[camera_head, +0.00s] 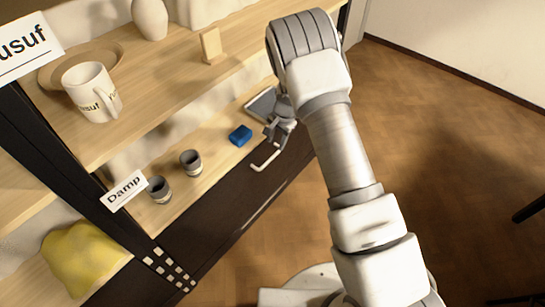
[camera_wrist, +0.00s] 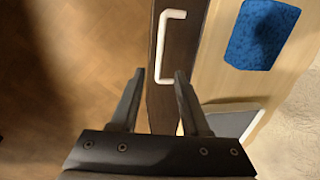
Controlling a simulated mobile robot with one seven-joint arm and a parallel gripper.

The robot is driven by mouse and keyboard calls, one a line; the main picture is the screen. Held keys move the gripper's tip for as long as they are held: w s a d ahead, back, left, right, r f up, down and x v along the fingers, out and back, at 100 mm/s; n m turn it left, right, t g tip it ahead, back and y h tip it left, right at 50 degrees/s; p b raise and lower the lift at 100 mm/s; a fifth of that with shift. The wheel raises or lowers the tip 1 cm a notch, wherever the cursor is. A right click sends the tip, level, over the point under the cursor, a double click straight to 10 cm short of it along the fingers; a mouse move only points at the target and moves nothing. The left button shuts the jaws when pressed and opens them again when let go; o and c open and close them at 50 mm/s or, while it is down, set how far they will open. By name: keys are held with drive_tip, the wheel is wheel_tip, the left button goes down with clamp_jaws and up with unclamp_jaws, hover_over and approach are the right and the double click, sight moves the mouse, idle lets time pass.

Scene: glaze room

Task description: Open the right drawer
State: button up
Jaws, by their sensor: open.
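A dark brown drawer front (camera_head: 225,215) runs along the edge under the lower wooden shelf, and it looks closed. A white bar handle (camera_head: 265,158) sticks out from it; the handle also shows in the wrist view (camera_wrist: 160,45). It is the only handle I see. My gripper (camera_head: 277,130) is at the drawer's far right end, close to the handle. In the wrist view my gripper (camera_wrist: 160,74) has its two dark fingers apart, with nothing held. The handle lies just ahead of and between the fingertips; I see no contact.
The lower shelf holds a blue block (camera_head: 240,136), a grey tray-like item (camera_head: 262,104) beside my gripper, and two small cups (camera_head: 190,162). A mug (camera_head: 91,91) and a vase (camera_head: 150,18) stand above. The wooden floor (camera_head: 440,130) to the right is mostly clear.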

sight(272, 157)
drive_tip(key=f, duration=0.3)
drive_tip(key=a+f+b, duration=0.1)
drive_tip(key=f, duration=0.2)
drive_tip(key=w+f+b, duration=0.1)
drive_tip(key=f, duration=0.2)
drive_tip(key=shift+a, duration=0.2)
drive_tip(key=shift+r, duration=0.1)
clamp_jaws()
idle(0.9)
